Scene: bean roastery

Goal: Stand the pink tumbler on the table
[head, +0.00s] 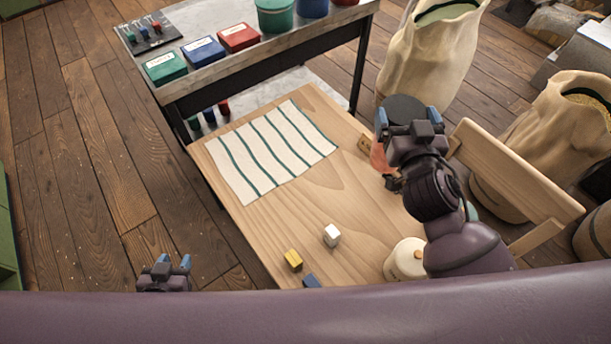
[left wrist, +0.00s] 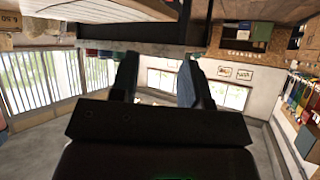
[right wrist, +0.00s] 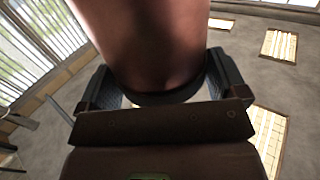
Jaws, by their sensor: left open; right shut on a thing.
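My right gripper (head: 408,120) is shut on the pink tumbler (head: 380,158), above the right far side of the wooden table (head: 330,205). The arm hides much of the tumbler in the head view, so I cannot tell its tilt or height over the table. In the right wrist view the tumbler (right wrist: 150,40) fills the space between the fingers, with a dark edge at its near end. My left gripper (head: 172,263) is open and empty, left of the table's near corner. The left wrist view shows nothing between its fingers (left wrist: 158,82).
A striped cloth (head: 270,150) covers the table's far left. A white cube (head: 332,236), yellow block (head: 293,260), blue block (head: 311,281) and cream lidded jar (head: 404,260) stand near the front. A chair (head: 515,175) and sacks (head: 430,55) are at right. The table's middle is bare.

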